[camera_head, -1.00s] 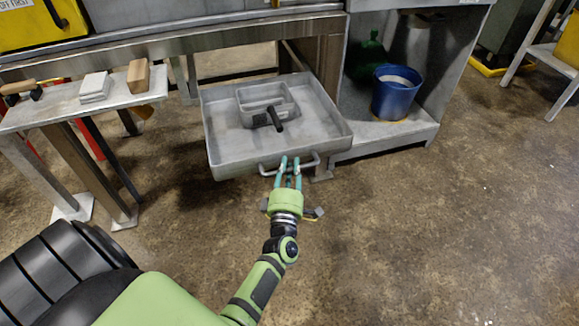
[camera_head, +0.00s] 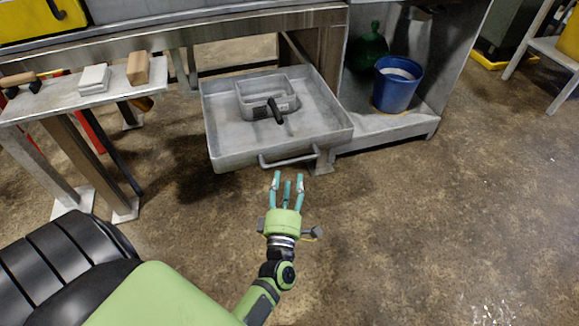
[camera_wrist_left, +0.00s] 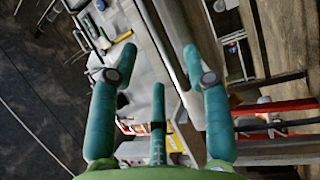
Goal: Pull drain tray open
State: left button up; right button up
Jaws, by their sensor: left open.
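The grey drain tray (camera_head: 225,150) stands pulled out from under the metal frame in the head view. A bar handle (camera_head: 288,160) runs along its front wall. A smaller grey container (camera_head: 254,92) with a black handle sits inside it. My left gripper (camera_head: 287,178) is open and empty, in front of the tray and just short of the handle, not touching it. In the left wrist view its spread teal fingers (camera_wrist_left: 155,65) have nothing between them. My right gripper is not in view.
A blue bucket (camera_head: 397,88) and a green bottle (camera_head: 371,48) stand in the cabinet to the right. A side bench (camera_head: 60,101) at left holds a white stack (camera_head: 94,80) and a wooden block (camera_head: 138,69). The floor (camera_head: 420,220) at front right is clear.

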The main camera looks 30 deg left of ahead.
pick_arm(q)
jog(key=v, duration=0.5)
dwell(0.4)
